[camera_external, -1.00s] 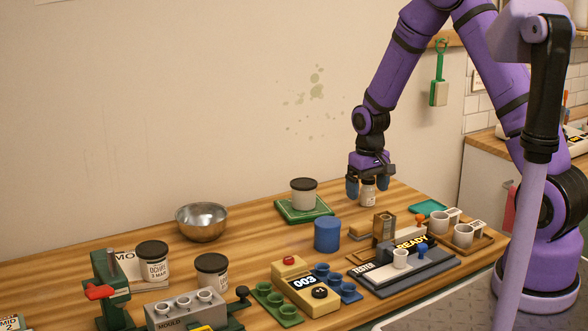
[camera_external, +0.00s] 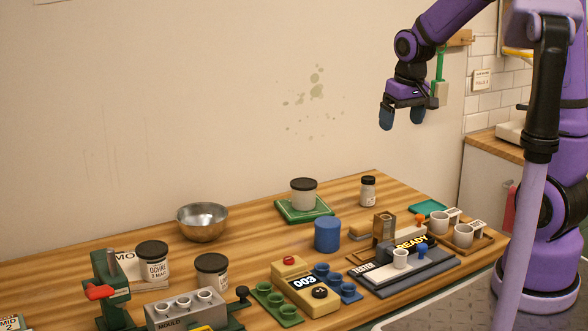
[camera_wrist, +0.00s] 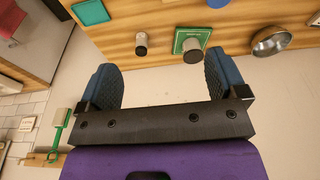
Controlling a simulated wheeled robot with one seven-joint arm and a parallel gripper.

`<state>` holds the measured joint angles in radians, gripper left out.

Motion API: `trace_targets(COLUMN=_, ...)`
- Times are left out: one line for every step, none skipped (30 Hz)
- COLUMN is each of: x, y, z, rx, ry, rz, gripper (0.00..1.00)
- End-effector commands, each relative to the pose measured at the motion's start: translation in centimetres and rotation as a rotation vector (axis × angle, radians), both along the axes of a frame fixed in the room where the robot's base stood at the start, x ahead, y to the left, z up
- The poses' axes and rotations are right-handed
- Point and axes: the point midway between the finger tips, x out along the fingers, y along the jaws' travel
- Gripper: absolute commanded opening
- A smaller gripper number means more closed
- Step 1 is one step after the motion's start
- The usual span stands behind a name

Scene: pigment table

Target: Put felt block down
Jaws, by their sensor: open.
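My gripper (camera_external: 402,118) is open and empty, raised well above the back right of the table. In the wrist view its two blue fingers (camera_wrist: 160,75) are wide apart with nothing between them. A small tan block (camera_external: 359,231), which may be the felt block, lies on the wooden table (camera_external: 250,236) behind the tester (camera_external: 383,271). It is far below my gripper and partly hidden by the things around it. I cannot make it out in the wrist view.
A small dark-lidded jar (camera_external: 368,191) stands at the back. A larger jar (camera_external: 303,195) stands on a green mat (camera_external: 287,214), near a metal bowl (camera_external: 202,221) and blue cylinder (camera_external: 327,235). Cups (camera_external: 439,223) and a teal pad (camera_external: 428,207) are at right. A green-handled tool (camera_external: 440,85) hangs on the wall.

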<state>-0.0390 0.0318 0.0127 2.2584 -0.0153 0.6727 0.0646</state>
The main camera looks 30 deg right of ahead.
Motion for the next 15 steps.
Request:
trace_targets(x=-1.3, y=-0.2, z=1.6, rx=0.0, ry=-0.024, rz=-0.001, gripper=0.91)
trace_targets(x=-2.0, y=-0.3, z=2.3, rx=0.001, ry=-0.034, rz=-0.001, gripper=0.91)
trace_targets(x=-3.0, y=-0.4, z=3.3, rx=0.001, ry=-0.046, rz=-0.001, gripper=0.91)
trace_targets(x=-3.7, y=-0.5, z=4.0, rx=0.001, ry=-0.057, rz=-0.001, gripper=0.91)
trace_targets(x=-4.5, y=-0.6, z=4.6, rx=0.001, ry=-0.067, rz=-0.001, gripper=0.91)
trace_targets(x=-5.5, y=-0.7, z=5.4, rx=0.001, ry=-0.079, rz=-0.001, gripper=0.91)
trace_targets(x=-6.3, y=-0.8, z=6.0, rx=0.001, ry=-0.09, rz=-0.002, gripper=0.91)
trace_targets(x=-7.1, y=-0.9, z=6.6, rx=0.001, ry=-0.1, rz=-0.002, gripper=0.91)
trace_targets(x=-8.1, y=-1.0, z=7.3, rx=0.001, ry=-0.113, rz=-0.002, gripper=0.91)
trace_targets(x=-9.0, y=-1.1, z=7.8, rx=0.001, ry=-0.122, rz=-0.002, gripper=0.91)
trace_targets(x=-9.8, y=-1.1, z=8.2, rx=0.001, ry=-0.133, rz=-0.002, gripper=0.91)
trace_targets(x=-10.9, y=-1.2, z=8.8, rx=0.002, ry=-0.146, rz=-0.002, gripper=0.91)
trace_targets(x=-11.7, y=-1.3, z=9.2, rx=0.002, ry=-0.155, rz=-0.002, gripper=0.91)
trace_targets(x=-12.5, y=-1.3, z=9.5, rx=0.002, ry=-0.165, rz=-0.002, gripper=0.91)
trace_targets(x=-13.6, y=-1.4, z=10.0, rx=0.002, ry=-0.179, rz=-0.001, gripper=0.91)
